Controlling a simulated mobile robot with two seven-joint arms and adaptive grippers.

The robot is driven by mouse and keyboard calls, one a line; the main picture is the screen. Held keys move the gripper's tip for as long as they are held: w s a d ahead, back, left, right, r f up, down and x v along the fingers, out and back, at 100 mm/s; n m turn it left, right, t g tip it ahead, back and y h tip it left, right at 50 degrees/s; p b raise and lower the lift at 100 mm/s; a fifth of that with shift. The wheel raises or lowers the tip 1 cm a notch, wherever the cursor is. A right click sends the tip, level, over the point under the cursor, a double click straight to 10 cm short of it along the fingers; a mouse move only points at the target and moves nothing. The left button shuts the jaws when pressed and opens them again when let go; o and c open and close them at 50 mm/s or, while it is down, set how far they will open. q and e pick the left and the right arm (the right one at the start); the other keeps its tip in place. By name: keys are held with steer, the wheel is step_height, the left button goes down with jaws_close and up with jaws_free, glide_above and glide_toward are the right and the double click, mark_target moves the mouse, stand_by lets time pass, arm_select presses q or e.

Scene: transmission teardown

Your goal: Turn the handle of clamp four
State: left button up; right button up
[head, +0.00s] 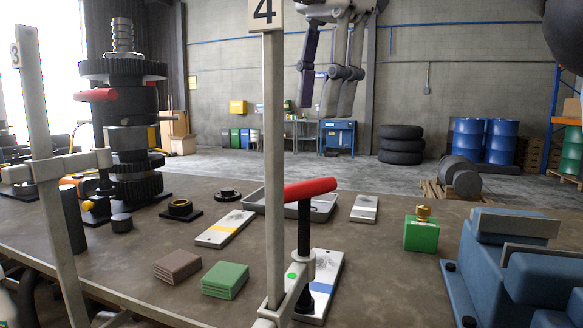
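Clamp four is a pale upright bar (274,150) with a "4" plate (264,12) at its top. Its red handle (310,189) sits crosswise on a dark screw (304,235), right of the bar. A green dot (291,275) marks the lower clamp arm. The screw's foot is over a white plate (328,275) on the table. My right gripper (323,103) hangs from the top edge, above and apart from the handle. Its fingers are spread, with nothing between them. My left gripper is not in view.
Clamp three (42,130) stands left, with its red handle (96,95) near a tall gear stack (125,100). A blue fixture (510,255) fills the right. A green block (421,233), a grey tray (330,212) and brown and green pads (225,280) lie on the table.

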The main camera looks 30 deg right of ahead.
mark_target(311, 182)
steer(key=f, duration=0.3)
steer(key=w+f, duration=0.1)
steer(key=f, duration=0.7)
steer(key=shift+w+a+b, duration=0.1)
steer(key=shift+w+b, duration=0.2)
steer(key=shift+w, duration=0.05)
steer(key=shift+c, duration=0.3)
jaws_close()
